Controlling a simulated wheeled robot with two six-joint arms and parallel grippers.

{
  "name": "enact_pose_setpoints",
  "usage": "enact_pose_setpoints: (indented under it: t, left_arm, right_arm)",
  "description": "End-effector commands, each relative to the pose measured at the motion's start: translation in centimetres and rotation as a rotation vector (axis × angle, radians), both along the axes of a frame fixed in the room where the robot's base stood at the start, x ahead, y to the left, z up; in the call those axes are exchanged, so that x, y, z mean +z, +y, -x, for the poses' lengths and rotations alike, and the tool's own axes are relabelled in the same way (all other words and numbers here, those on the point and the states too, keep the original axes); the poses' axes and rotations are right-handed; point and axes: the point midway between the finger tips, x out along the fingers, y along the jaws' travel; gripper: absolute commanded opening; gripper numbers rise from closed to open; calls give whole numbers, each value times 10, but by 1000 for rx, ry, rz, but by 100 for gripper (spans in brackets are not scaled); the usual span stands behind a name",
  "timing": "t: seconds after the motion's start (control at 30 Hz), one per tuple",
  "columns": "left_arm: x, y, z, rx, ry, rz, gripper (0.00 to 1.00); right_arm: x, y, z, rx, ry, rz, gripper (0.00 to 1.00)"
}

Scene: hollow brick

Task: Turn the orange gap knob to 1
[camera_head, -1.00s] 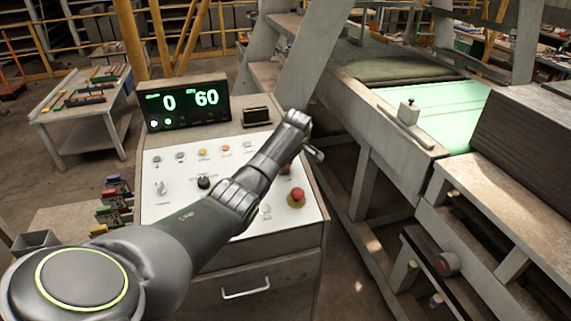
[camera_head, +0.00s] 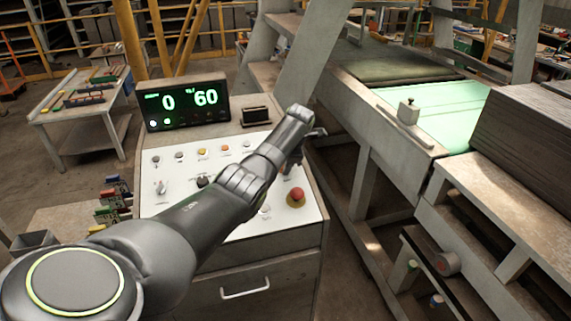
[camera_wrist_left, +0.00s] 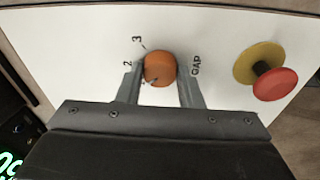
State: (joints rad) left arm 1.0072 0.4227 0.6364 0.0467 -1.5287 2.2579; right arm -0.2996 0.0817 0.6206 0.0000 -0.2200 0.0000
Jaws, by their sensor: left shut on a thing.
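The orange gap knob (camera_wrist_left: 160,68) is on the white panel in the left wrist view, beside the printed word GAP. The numbers 2 and 3 show on its other side; no 1 is clearly readable. My left gripper (camera_wrist_left: 161,75) is shut on the knob, with one finger on each side. I cannot tell exactly which number the knob points to. In the head view my left gripper (camera_head: 291,162) is over the right part of the panel, and my arm hides the knob. My right gripper is not in view.
A red stop button (camera_head: 297,194) on a yellow base is close to the gripper; it also shows in the left wrist view (camera_wrist_left: 275,84). Small buttons and knobs line the white panel (camera_head: 170,180). A display (camera_head: 188,105) reads 0 and 60. A conveyor (camera_head: 440,110) stands right.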

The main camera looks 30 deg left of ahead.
Motion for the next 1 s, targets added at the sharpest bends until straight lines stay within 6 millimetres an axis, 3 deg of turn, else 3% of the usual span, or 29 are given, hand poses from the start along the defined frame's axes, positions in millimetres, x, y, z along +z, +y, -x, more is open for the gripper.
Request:
enact_pose_setpoints:
  t: [0.33,0.9,0.93,1.0]
  left_arm:
    - [-1,1,1,142,-28,27,10]
    - [-2,1,2,170,-32,32,11]
    - [-2,1,2,170,-31,31,37]
    - [-2,1,1,169,-31,32,46]
  right_arm:
    - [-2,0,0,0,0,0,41]
    - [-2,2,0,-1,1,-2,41]
    - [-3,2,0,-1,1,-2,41]
    - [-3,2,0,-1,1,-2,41]
